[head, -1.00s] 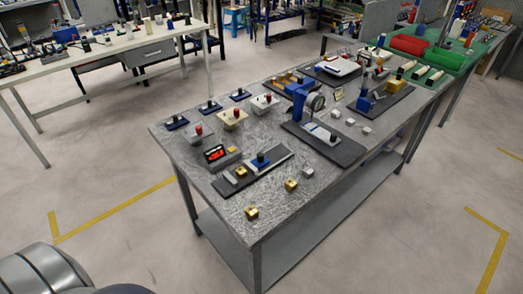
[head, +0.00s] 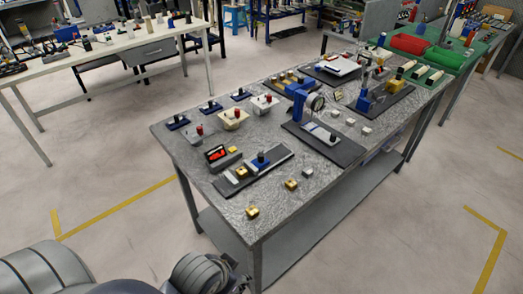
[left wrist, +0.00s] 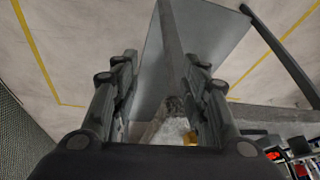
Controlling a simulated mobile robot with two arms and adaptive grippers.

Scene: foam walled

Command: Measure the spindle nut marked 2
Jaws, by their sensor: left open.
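Small brass-coloured blocks that look like nuts lie on the grey workbench (head: 215,212): one near the front corner (head: 251,212), one farther right (head: 291,184), and one on a dark slide fixture (head: 241,172). Any marks on them are too small to read. A digital display with red figures (head: 216,154) stands beside the fixture. In the left wrist view, my left gripper (left wrist: 160,65) is open and empty, with the bench edge and a brass-coloured piece (left wrist: 188,138) beyond it. In the head view, my left arm is low at the front, below the bench's front corner. My right gripper is not visible.
A blue-framed dial gauge stand (head: 303,98) rises mid-bench, with small grey blocks (head: 335,113) to its right. Several knobbed blocks (head: 233,119) line the back left. A lower shelf (head: 300,229) lies under the bench. The floor in front is clear.

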